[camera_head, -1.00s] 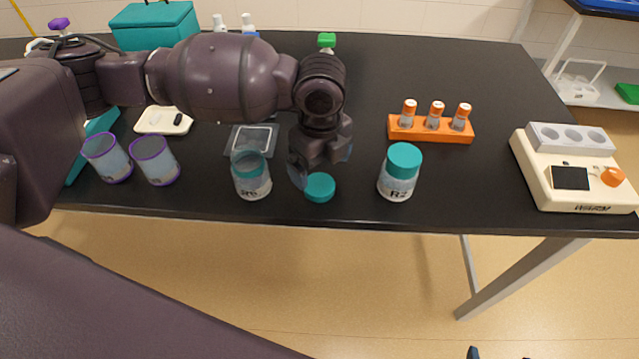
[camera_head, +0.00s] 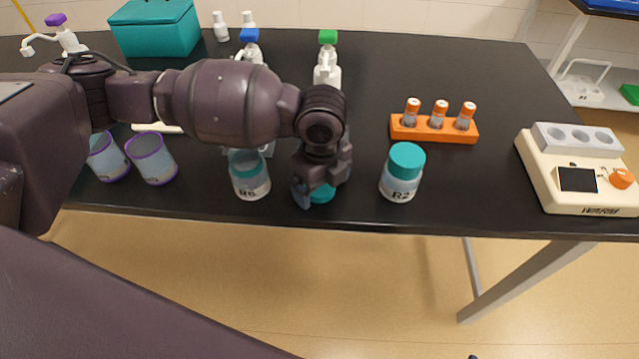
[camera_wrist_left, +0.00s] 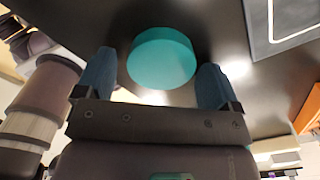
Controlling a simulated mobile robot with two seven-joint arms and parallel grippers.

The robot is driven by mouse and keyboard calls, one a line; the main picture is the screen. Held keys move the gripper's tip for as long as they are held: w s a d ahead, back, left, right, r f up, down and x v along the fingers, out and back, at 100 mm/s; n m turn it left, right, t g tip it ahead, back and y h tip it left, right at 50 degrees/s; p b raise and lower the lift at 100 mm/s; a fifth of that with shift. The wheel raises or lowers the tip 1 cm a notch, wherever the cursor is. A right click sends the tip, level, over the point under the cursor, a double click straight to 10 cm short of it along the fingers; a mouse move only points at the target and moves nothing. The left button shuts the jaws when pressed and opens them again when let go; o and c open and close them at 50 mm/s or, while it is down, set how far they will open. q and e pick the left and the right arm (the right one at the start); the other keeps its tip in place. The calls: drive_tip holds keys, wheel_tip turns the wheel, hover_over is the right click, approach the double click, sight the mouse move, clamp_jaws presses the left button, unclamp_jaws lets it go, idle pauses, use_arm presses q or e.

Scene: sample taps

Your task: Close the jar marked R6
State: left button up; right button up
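The jar marked R6 (camera_head: 249,178) stands upright near the front edge of the table, and its top looks open with no lid on it. A loose teal lid (camera_head: 322,194) lies on the table to its right, partly hidden behind my left gripper in the head view. In the left wrist view the lid (camera_wrist_left: 161,58) sits between the two blue fingertips with gaps at the sides. My left gripper (camera_wrist_left: 152,75) is open around or just above the lid; I cannot tell which. It also shows in the head view (camera_head: 318,190). My right gripper is out of view.
A closed jar marked R2 (camera_head: 401,174) stands right of the lid. Two purple-rimmed cups (camera_head: 152,158) stand left of R6. An orange rack (camera_head: 433,128) with vials and a cream warmer (camera_head: 575,180) are further right. Taps (camera_head: 327,68) stand at the back.

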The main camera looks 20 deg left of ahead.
use_arm(q)
drive_tip(key=c, duration=0.7)
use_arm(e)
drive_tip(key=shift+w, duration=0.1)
use_arm(q)
drive_tip(key=shift+c, duration=0.2)
wheel_tip(320, 180, up, 20)
drive_tip(key=p, duration=0.4)
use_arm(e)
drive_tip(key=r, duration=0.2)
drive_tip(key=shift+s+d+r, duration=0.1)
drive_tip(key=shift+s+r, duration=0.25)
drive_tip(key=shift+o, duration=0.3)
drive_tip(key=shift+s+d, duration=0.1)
